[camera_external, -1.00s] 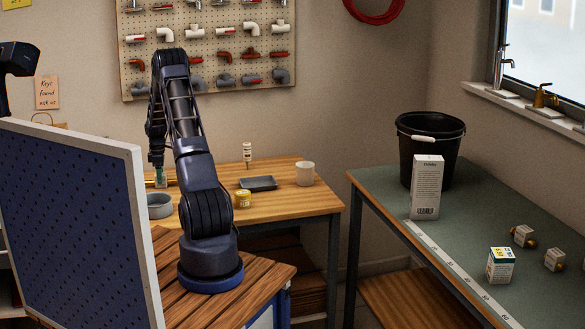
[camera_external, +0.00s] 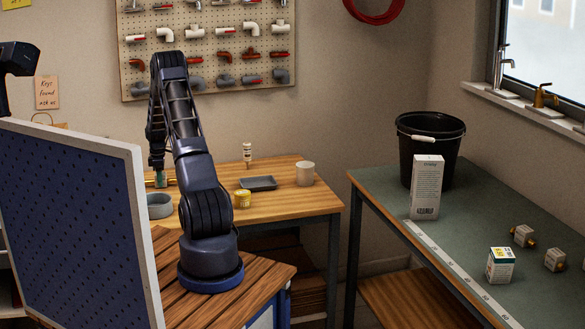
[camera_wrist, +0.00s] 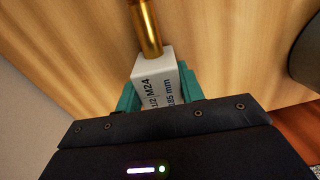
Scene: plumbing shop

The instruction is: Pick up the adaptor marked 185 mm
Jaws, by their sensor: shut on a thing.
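The adaptor is a white block (camera_wrist: 154,78) with a brass tube (camera_wrist: 146,28) running from its far end. Its printed faces read "M24" and what looks like "185 mm", the first digit partly hidden. My gripper (camera_wrist: 157,88) has its teal fingers on both sides of the white block and is shut on it. In the external view my gripper (camera_external: 160,181) is low at the left end of the wooden table; the adaptor is mostly hidden there. I cannot tell whether it still touches the wood.
A grey round dish (camera_external: 159,206) stands close by my gripper. Two brass-ended blocks (camera_external: 523,236) (camera_external: 555,259) lie on the green bench.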

